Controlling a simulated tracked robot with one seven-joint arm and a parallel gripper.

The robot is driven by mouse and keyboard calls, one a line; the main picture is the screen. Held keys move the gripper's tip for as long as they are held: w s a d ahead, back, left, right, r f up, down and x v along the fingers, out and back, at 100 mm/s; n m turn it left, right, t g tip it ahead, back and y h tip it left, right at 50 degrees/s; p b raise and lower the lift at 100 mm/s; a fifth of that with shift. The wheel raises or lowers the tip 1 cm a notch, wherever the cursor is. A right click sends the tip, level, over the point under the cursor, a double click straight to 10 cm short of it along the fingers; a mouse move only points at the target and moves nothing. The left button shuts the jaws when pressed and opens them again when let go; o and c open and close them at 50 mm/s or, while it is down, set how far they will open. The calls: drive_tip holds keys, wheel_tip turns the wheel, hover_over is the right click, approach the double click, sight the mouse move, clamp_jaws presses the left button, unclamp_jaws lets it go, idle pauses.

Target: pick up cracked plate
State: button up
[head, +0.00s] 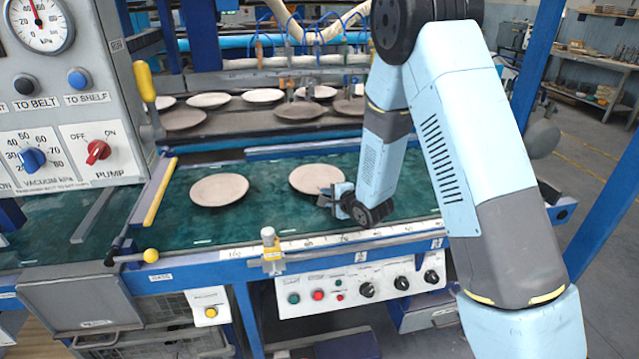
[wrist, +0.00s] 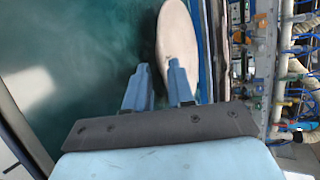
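Two pale round plates lie flat on the green belt (head: 265,215): a left plate (head: 219,189) and a right plate (head: 312,178). I cannot make out a crack on either at this size. My gripper (head: 328,197) is at the near right edge of the right plate. In the wrist view my gripper (wrist: 159,75) has its two fingers apart, with nothing held between them. There the plate (wrist: 177,40) shows edge-stretched beyond the fingers, and the right finger covers part of its near end. I cannot tell whether a finger touches it.
Several more plates (head: 263,95) stand on the rack behind the belt, below hoses and suction fittings. A control panel (head: 70,100) with gauge and knobs is at the left.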

sight(319, 193)
drive_tip(key=shift+x, duration=2.7)
drive_tip(key=shift+r, duration=0.15)
clamp_jaws()
